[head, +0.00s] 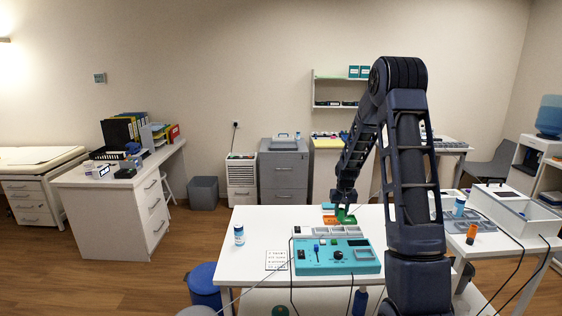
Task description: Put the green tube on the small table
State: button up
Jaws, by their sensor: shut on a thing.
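My gripper (344,207) points down over the back part of the white table (255,218) in front of me. It is shut on a green thing (346,217), which looks like the green tube. The gripper hides part of it, and I cannot tell whether it touches the table. An orange piece (329,209) lies just left of it. I cannot tell which table is the small table; another white table (530,240) stands at the right.
A teal control box (335,258) with cables stands at the table's front, with grey trays (318,231) behind it. A white bottle with a blue cap (239,236) stands at left.

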jog(key=shift+w+d+f, duration=0.15)
jog(key=shift+f, duration=0.35)
jog(key=shift+w+d+f, duration=0.1)
jog(key=shift+w+f, duration=0.05)
jog(key=shift+f, duration=0.3)
jog(key=shift+w+d+f, duration=0.1)
jog(key=shift+d+f, duration=0.05)
jog(key=shift+d, duration=0.1)
jog(key=d+r, duration=0.2)
jog(key=d, duration=1.3)
jog(key=s+d+r, duration=0.1)
jog(key=d+r, duration=0.1)
jog(key=d, duration=1.3)
jog(key=d+r, duration=0.2)
jog(key=d, duration=1.3)
jog(key=shift+s+d, duration=0.15)
jog(key=s+d+r, duration=0.1)
jog(key=s+d, duration=0.3)
jog(key=d, duration=0.3)
jog(key=s+d+r, duration=0.2)
jog(key=s+d, duration=0.1)
jog(key=d, duration=0.4)
jog(key=shift+s+d+f, duration=0.1)
jog(key=shift+f, duration=1.7)
jog(key=shift+s+f, duration=0.1)
jog(key=shift+f, duration=1.65)
jog(key=shift+f, duration=0.25)
